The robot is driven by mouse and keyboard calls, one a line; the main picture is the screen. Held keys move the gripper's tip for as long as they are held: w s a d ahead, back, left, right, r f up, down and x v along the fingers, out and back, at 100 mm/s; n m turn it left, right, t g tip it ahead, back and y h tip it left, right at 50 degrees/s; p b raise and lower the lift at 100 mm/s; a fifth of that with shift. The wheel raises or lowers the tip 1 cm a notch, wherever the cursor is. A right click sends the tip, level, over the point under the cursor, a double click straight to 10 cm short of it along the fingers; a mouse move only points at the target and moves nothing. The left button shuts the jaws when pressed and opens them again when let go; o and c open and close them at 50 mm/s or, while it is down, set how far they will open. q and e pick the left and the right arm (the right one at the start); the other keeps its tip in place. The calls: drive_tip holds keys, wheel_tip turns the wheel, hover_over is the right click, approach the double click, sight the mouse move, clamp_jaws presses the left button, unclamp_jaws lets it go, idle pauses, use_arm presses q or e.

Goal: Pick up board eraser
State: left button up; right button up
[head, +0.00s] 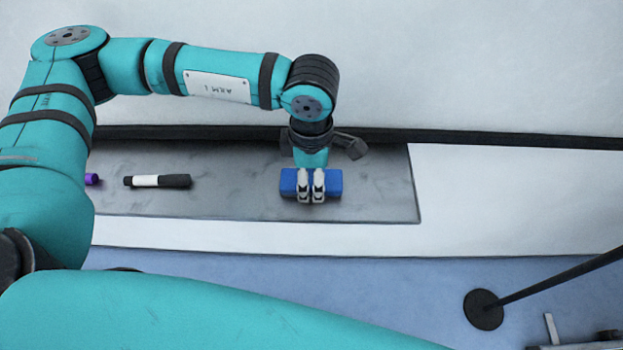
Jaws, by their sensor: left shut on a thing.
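The board eraser (334,182) is a blue block near the right end of a dark grey mat (240,210). My left gripper (311,198) comes down over it from behind, with its two pale fingers close together at the middle of the block. It is shut on the eraser, and the fingers hide the block's centre. I cannot tell whether the eraser touches the mat or is slightly raised. My right gripper is not in view.
A black marker with a white band (157,181) lies left on the mat, and a purple item (91,179) is partly hidden by my left arm. The white surface (510,200) to the right is clear. A round black base with a pole (484,309) stands at the lower right.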

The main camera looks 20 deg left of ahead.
sight(312, 178)
use_arm(q)
drive_tip(key=shift+r+b, duration=0.5)
drive_tip(key=shift+r, duration=0.45)
drive_tip(key=shift+r+b, duration=0.3)
drive_tip(key=shift+r, duration=0.3)
drive_tip(key=s+a+b, duration=0.1)
drive_tip(key=s+a, duration=0.1)
drive_tip(key=a, duration=0.2)
drive_tip(key=s+a+r+b, duration=0.1)
drive_tip(key=s+a+b, duration=0.1)
drive_tip(key=a, duration=0.3)
drive_tip(key=s+a+b, duration=0.1)
drive_tip(key=s+a, duration=0.2)
drive_tip(key=a, duration=0.2)
drive_tip(key=shift+s+r+b, duration=0.3)
drive_tip(key=shift+s+r, duration=0.05)
drive_tip(key=shift+r, duration=0.05)
drive_tip(key=o, duration=0.6)
drive_tip(key=c, duration=0.4)
drive_tip(key=shift+c, duration=0.3)
